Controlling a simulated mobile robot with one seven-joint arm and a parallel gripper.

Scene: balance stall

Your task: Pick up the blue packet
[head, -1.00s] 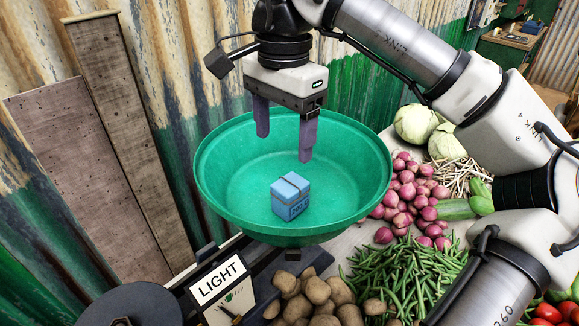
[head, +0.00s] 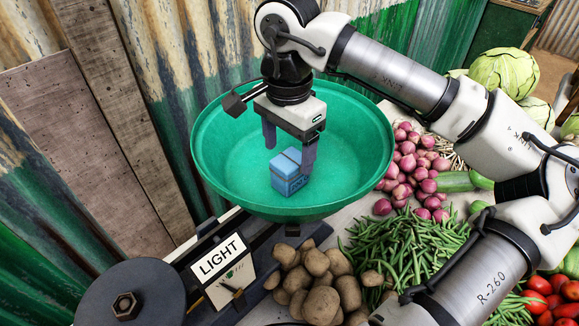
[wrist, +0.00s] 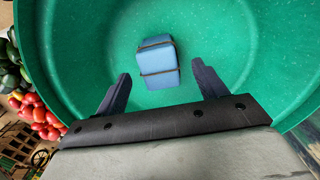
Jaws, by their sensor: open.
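The blue packet (head: 287,174) is a small box with a dark band around it, resting inside the green bowl (head: 215,165) of the balance. My gripper (head: 289,158) is open and points down into the bowl. I cannot tell from these views how high the fingertips are above the bowl's floor.
The bowl's rim rises all round my gripper. A sign reading LIGHT (head: 219,259) and a dark round plate (head: 130,300) stand at lower left. Potatoes (head: 318,275), green beans (head: 405,250) and red onions (head: 410,170) lie close on the right. Corrugated metal stands behind.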

